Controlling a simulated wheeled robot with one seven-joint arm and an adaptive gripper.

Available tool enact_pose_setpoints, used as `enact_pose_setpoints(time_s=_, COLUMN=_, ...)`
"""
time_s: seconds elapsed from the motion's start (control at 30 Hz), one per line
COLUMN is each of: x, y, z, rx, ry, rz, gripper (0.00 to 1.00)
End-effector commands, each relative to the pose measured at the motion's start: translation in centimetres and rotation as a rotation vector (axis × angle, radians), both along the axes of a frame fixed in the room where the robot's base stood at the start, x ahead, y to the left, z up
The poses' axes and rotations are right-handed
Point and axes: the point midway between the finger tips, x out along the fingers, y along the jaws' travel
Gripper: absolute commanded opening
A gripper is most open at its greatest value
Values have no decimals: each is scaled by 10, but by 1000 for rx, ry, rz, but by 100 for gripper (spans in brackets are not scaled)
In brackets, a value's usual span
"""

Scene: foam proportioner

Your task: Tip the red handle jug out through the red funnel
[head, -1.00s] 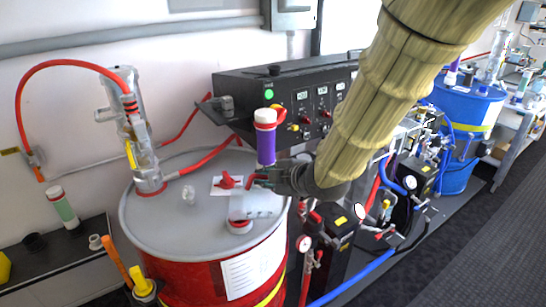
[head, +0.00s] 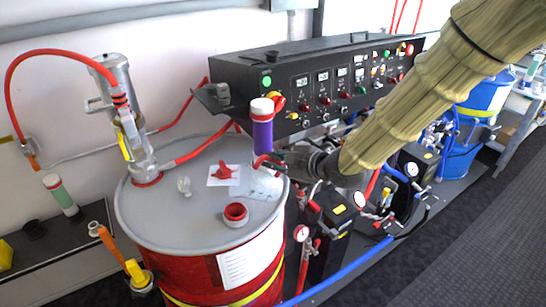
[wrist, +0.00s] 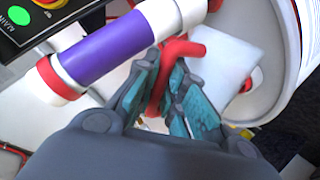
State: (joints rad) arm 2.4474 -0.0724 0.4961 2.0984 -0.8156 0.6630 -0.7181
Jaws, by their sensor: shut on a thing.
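My gripper (head: 272,162) is shut on a red handle (wrist: 158,90), just above the far right part of the drum lid. The jug's clear body does not show plainly in the head view. A pale shape (wrist: 225,66) lies beyond the handle in the wrist view; I cannot tell whether it is the jug or a card. A short red round mouth (head: 236,214), which looks like the red funnel, stands upright on the grey lid (head: 195,232). It is left of and nearer than my gripper, apart from it, with nothing seen over it.
A red fitting (head: 222,170) sits on a white card. A metal pump (head: 130,130) rises at the lid's left. A black control panel (head: 330,85) is behind.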

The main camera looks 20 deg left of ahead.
Motion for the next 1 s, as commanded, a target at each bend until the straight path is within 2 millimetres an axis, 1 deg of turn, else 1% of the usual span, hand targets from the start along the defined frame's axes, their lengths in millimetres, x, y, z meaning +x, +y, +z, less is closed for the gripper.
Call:
enact_pose_setpoints(time_s=0.47, x=12, y=-14, z=-6, rx=169, ry=154, rz=-5, gripper=0)
enact_pose_setpoints(time_s=0.77, x=10, y=-12, z=-4, rx=330, ry=300, rz=-4, gripper=0)
enact_pose_setpoints(time_s=1.0, x=9, y=-10, z=-4, rx=490, ry=444, rz=-4, gripper=0)
